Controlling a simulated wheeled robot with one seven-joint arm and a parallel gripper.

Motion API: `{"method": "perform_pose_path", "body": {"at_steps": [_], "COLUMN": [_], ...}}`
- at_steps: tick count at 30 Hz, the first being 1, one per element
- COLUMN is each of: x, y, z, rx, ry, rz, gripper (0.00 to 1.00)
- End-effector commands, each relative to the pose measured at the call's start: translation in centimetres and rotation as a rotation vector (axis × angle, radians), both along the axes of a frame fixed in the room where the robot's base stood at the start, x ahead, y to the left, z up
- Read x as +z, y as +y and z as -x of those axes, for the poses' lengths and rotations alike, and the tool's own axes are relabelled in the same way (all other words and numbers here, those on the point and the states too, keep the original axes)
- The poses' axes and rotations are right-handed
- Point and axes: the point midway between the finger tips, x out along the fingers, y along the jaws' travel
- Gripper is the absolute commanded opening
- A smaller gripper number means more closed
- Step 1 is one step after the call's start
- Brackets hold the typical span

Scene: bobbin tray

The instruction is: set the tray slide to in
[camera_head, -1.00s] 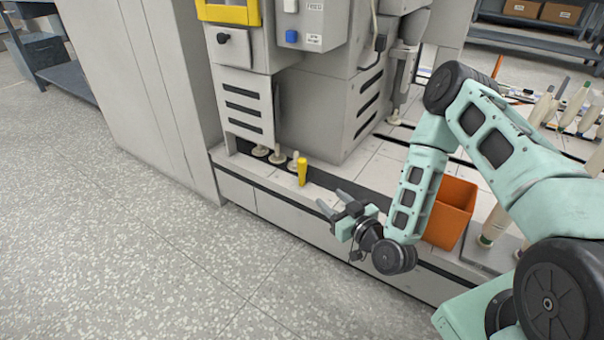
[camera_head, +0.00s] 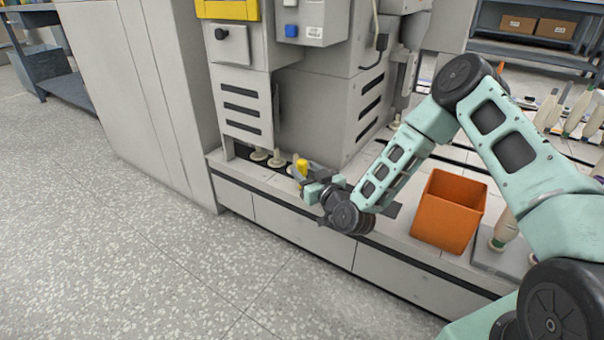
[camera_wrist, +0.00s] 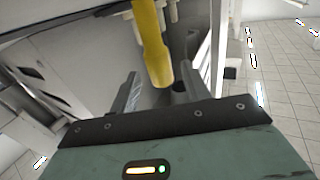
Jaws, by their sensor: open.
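A yellow upright handle (camera_head: 302,162) stands at the front edge of the machine's bench, beside the pale bobbins. I take it to be the handle of the tray slide; the slide itself is mostly hidden. My gripper (camera_head: 304,174) is at the handle, with its fingers pointing toward the machine. In the wrist view, the yellow handle (camera_wrist: 152,45) comes down between the two spread fingers. My gripper is open, with the handle between the fingers and not clamped. Whether one finger touches it I cannot tell.
Pale bobbins (camera_head: 259,154) stand left of the handle under the slotted grey panel (camera_head: 241,108). An orange bin (camera_head: 447,222) stands on the bench at right, near my arm. Large bobbins (camera_head: 503,228) stand beyond it. The speckled floor (camera_head: 130,235) in front is clear.

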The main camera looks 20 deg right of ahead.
Motion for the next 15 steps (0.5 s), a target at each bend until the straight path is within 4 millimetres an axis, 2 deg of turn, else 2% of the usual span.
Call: {"method": "perform_pose_path", "body": {"at_steps": [6, 15], "x": [-0.1, 0.0], "y": [0.4, 0.6], "z": [-2.3, -2.8], "rx": [0.0, 0.0], "ry": [-0.001, 0.0], "rz": [0.001, 0.0], "gripper": [0.47, 0.47]}}
